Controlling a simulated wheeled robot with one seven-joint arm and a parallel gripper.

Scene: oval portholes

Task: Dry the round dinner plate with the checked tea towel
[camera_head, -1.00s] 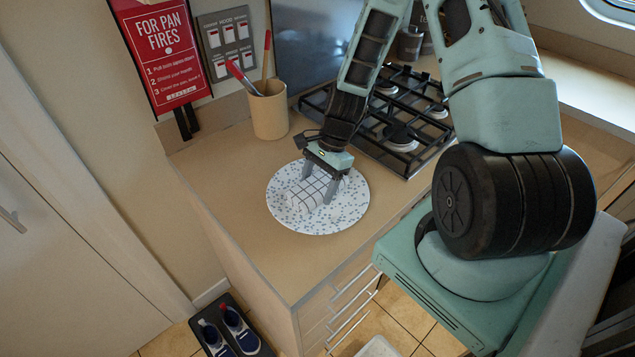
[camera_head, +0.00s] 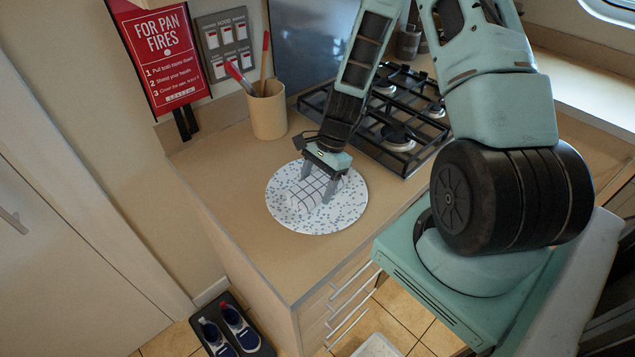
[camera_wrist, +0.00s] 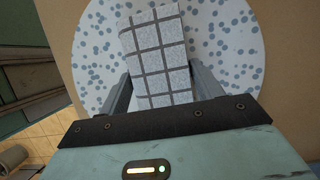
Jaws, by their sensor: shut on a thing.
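The round dinner plate (camera_head: 345,212), white with blue-grey speckles, lies flat on the counter in the head view. It also fills the top of the wrist view (camera_wrist: 235,50). The checked tea towel (camera_head: 305,192), white with dark lines and folded into a pad, is on the plate's left and middle part. In the wrist view the towel (camera_wrist: 160,60) sits between the two fingers. My gripper (camera_head: 320,192) points down over the plate and is shut on the towel. The fingertips are partly hidden by the towel, so whether they touch the plate is unclear.
A tan pot (camera_head: 268,112) with red-handled utensils stands behind the plate. The gas hob (camera_head: 395,125) with black grates is to the right. The counter's front edge (camera_head: 300,290) lies close to the plate. Bare counter is left of the plate. Shoes (camera_head: 235,328) lie on the floor.

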